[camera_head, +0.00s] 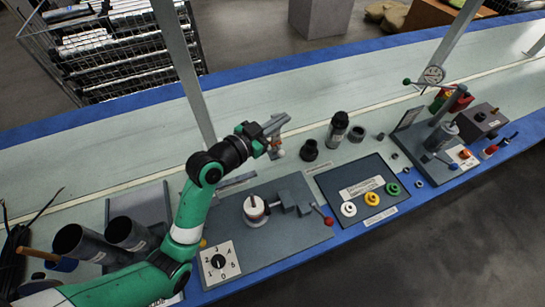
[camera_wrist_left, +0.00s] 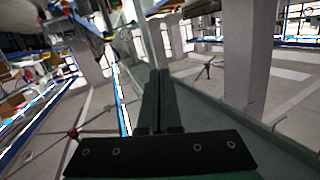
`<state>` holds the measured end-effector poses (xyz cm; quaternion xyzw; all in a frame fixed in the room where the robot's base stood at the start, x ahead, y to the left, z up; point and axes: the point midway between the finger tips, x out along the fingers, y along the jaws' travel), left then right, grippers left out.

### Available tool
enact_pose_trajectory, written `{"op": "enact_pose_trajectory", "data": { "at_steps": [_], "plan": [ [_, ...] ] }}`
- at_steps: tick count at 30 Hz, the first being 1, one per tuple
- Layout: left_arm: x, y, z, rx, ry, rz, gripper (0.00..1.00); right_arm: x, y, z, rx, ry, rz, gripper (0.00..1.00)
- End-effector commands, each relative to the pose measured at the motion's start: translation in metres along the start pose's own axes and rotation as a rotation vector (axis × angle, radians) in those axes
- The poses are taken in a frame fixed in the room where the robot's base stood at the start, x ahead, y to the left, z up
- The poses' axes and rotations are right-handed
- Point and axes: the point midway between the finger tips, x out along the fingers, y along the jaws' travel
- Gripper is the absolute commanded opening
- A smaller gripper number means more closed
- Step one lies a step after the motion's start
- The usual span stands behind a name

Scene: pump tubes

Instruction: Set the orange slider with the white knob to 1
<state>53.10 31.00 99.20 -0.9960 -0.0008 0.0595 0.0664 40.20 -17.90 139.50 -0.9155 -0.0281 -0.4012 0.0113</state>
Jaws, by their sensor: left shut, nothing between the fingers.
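I cannot clearly make out the orange slider. A small white knob-like piece with an orange tint (camera_head: 278,153) shows just below my left gripper in the head view; it may be the slider's knob, but its track and scale cannot be read. My left gripper (camera_head: 284,120) is over the far side of the bench, beyond the grey plate. Its fingers are shut and empty, and they also show closed together in the left wrist view (camera_wrist_left: 158,98). Whether it touches the white piece cannot be told. My right gripper is not in view.
A numbered dial (camera_head: 219,262) and a round white-rimmed part (camera_head: 255,208) sit on the grey plate (camera_head: 300,238). A dark panel (camera_head: 332,182) bears white, yellow and green rings. Black cylinders stand behind it. A gauge stand (camera_head: 440,130) is at right.

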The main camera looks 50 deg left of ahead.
Motion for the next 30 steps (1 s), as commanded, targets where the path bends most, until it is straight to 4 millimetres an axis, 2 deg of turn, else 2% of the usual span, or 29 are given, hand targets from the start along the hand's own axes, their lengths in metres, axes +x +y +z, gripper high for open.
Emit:
{"op": "enact_pose_trajectory", "data": {
  "at_steps": [1, 3, 6, 7, 9, 12, 17, 20, 30],
  "plan": [
    [-0.007, -0.01, 0.064, -0.038, -0.089, -0.015, 0.0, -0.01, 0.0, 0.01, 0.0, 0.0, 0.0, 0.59],
    [-0.019, -0.019, 0.123, -0.084, -0.18, -0.029, 0.0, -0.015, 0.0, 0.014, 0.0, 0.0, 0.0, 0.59],
    [-0.035, -0.025, 0.172, -0.131, -0.256, -0.042, 0.0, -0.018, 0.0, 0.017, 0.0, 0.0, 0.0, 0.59],
    [-0.038, -0.025, 0.18, -0.139, -0.268, -0.045, 0.0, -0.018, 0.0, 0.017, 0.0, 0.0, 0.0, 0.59],
    [-0.042, -0.026, 0.189, -0.151, -0.284, -0.046, 0.0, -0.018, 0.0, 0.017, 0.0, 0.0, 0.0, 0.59],
    [-0.042, -0.026, 0.189, -0.152, -0.285, -0.046, 0.0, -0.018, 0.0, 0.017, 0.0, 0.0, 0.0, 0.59],
    [-0.031, -0.026, 0.193, -0.149, -0.283, -0.045, 0.0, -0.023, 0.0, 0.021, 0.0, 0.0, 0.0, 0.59],
    [-0.015, -0.026, 0.199, -0.149, -0.282, -0.045, 0.0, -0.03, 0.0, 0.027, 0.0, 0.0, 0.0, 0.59],
    [0.056, -0.027, 0.221, -0.148, -0.281, -0.045, 0.0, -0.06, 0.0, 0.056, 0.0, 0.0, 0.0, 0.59]
  ]
}}
